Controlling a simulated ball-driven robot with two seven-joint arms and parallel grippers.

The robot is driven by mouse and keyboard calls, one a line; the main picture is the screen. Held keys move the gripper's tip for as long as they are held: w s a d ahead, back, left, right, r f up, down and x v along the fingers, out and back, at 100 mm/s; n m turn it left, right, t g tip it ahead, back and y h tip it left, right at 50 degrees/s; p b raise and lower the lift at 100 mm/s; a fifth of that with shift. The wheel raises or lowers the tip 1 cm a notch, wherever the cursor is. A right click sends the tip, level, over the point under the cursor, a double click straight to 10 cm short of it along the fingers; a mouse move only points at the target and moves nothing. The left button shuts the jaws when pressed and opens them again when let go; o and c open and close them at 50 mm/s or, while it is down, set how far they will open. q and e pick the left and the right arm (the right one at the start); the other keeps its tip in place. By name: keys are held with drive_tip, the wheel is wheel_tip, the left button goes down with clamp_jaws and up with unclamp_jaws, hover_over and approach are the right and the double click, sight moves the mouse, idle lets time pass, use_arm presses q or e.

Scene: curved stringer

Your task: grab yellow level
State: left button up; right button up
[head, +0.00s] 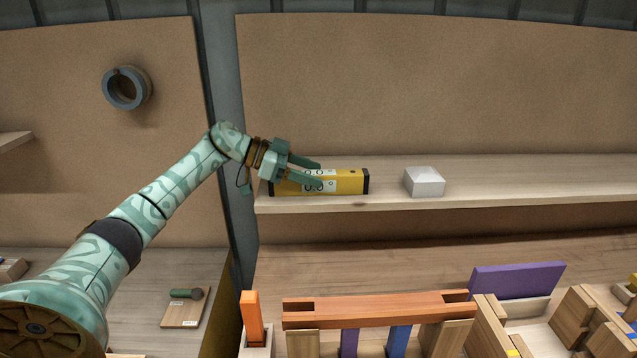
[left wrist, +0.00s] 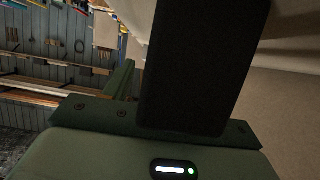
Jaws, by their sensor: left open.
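The yellow level (head: 345,182) lies along the front of the wooden shelf, with black end caps and white panels with dark marks. My left gripper (head: 320,174) reaches in from the left at the level's left part. Its fingers are open; one shows above the level and one in front of its face. The fingers hide part of the level's left half, and I cannot tell whether they touch it. My right gripper is not in view.
A white block (head: 424,182) sits on the shelf (head: 520,180) right of the level. Below stand an orange beam (head: 375,311), a purple board (head: 517,280) and several wooden blocks. A grey ring (head: 127,88) hangs on the left panel. The shelf right of the white block is clear.

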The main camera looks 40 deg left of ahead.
use_arm(q)
drive_tip(key=c, duration=1.2)
drive_tip(key=shift+r, duration=0.1)
